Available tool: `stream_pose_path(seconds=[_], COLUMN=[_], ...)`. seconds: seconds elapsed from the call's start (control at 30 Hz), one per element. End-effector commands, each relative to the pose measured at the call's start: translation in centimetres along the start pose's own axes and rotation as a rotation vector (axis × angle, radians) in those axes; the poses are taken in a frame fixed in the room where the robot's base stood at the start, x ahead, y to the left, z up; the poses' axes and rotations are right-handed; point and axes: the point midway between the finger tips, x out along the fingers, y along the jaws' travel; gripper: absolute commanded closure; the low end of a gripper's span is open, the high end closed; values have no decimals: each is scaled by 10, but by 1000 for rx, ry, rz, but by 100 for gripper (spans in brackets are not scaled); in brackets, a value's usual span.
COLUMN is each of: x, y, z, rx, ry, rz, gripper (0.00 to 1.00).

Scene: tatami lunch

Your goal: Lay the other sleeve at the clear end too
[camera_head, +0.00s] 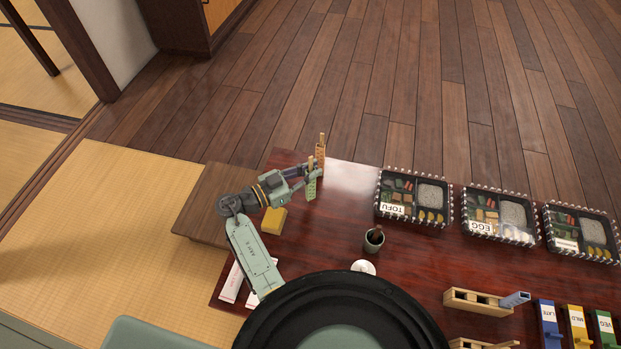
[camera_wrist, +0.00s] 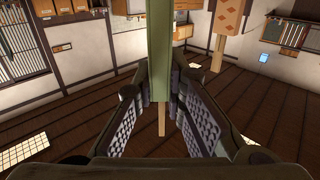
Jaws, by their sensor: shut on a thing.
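My gripper (camera_head: 305,184) is shut on a green patterned sleeve (camera_head: 312,187) with a wooden stick end poking out of it. In the wrist view the green sleeve (camera_wrist: 160,50) runs between the two fingers, its stick end pointing down. An orange patterned sleeve (camera_head: 320,155), also with a stick end showing, is just beyond it by the far left edge of the dark red table (camera_head: 345,190). The orange sleeve (camera_wrist: 228,18) also shows at the upper right of the wrist view, apart from my gripper. I cannot tell how either sleeve meets the table.
A yellow block (camera_head: 271,221) lies below my gripper. A dark cup (camera_head: 374,239) and a small white dish (camera_head: 363,267) stand mid-table. Lunch boxes, including TOFU (camera_head: 413,198) and EGG (camera_head: 500,216), line the far right. Wooden holders (camera_head: 478,300) stand nearer. Table between sleeves and TOFU box is bare.

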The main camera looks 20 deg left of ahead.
Motion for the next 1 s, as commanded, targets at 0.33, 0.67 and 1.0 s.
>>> stream_pose_path(seconds=[0.33, 0.67, 1.0], x=[-1, -1, -1], y=[1, 1, 1], z=[29, 32, 32], rx=[-1, -1, -2], ry=[0, 0, 0], rz=[-1, -1, -1], gripper=[100, 100, 71])
